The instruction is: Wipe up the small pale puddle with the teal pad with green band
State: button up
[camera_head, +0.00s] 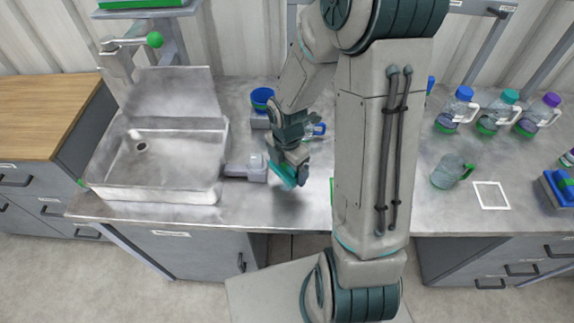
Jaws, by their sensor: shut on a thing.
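My gripper (291,160) is pointed down over the grey metal worktop, just right of the sink. It is shut on the teal pad (285,175), which is tilted and close to the worktop surface. I cannot tell whether the pad touches the worktop. The green band is not clear at this size. I cannot make out the small pale puddle; the worktop has mottled pale patches, and my arm hides part of it.
A sink (160,190) is at left, with a grey handled item (255,169) beside it. A blue cup (262,98) stands behind my gripper. At right are several capped jugs (491,120), a clear mug (449,173), a white square outline (491,207) and a blue-topped item (560,186).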

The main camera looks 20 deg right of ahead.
jog(key=shift+r, duration=0.15)
notch_tip(320, 180, up, 3)
jog(key=p, duration=0.3)
dwell(0.6)
